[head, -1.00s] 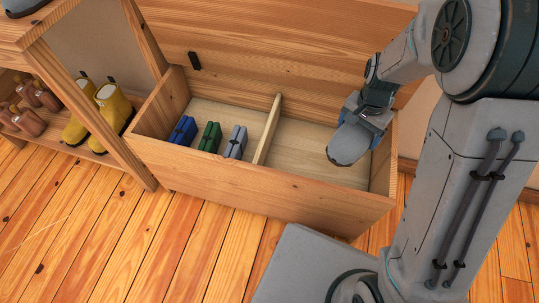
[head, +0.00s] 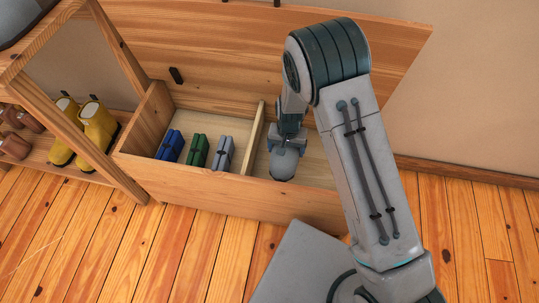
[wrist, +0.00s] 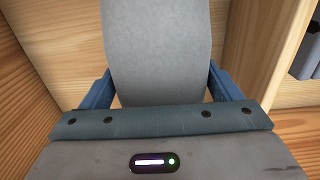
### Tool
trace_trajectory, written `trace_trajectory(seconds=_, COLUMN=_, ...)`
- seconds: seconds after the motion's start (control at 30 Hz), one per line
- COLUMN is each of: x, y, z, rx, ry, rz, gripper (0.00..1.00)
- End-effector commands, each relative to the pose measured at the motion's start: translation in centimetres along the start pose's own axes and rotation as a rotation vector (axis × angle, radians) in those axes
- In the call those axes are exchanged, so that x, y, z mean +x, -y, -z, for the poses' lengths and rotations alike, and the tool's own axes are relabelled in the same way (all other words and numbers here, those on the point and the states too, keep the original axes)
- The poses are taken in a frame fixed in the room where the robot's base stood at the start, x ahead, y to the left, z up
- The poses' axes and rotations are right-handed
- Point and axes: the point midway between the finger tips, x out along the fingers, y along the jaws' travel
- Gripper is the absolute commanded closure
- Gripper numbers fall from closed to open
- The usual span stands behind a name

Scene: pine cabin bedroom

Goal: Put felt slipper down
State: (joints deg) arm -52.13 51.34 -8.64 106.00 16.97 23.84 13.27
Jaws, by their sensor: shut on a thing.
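The grey felt slipper (head: 283,164) is in my gripper (head: 287,143), over the right compartment of the open wooden chest (head: 230,194), close to the divider. In the wrist view the slipper (wrist: 158,45) fills the middle, with the blue fingers of my gripper (wrist: 160,88) shut on its two sides. The slipper's toe points away from the palm. My arm and the chest's front wall hide part of the compartment, and I cannot tell whether the slipper touches its floor.
The divider (head: 255,138) splits the chest. Its left compartment holds a blue bundle (head: 171,146), a green bundle (head: 197,151) and a grey-blue bundle (head: 223,154). The raised lid (head: 220,60) stands behind. A shelf with yellow boots (head: 97,126) is at left.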

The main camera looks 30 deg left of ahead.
Motion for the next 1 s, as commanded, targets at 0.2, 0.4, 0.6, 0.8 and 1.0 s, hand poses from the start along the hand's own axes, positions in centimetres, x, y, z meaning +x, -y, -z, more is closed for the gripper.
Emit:
trace_trajectory(seconds=0.2, x=4.4, y=-0.2, z=0.0, rx=0.001, ry=0.003, rz=-0.002, gripper=0.41)
trace_trajectory(seconds=0.4, x=6.5, y=-0.2, z=0.0, rx=0.004, ry=0.001, rz=0.000, gripper=0.41)
trace_trajectory(seconds=0.6, x=9.3, y=-0.2, z=0.0, rx=0.003, ry=0.001, rz=-0.001, gripper=0.41)
trace_trajectory(seconds=0.8, x=9.4, y=-0.2, z=0.1, rx=0.003, ry=-0.001, rz=0.001, gripper=0.41)
trace_trajectory(seconds=1.0, x=9.8, y=-0.2, z=0.0, rx=0.003, ry=0.000, rz=0.000, gripper=0.13)
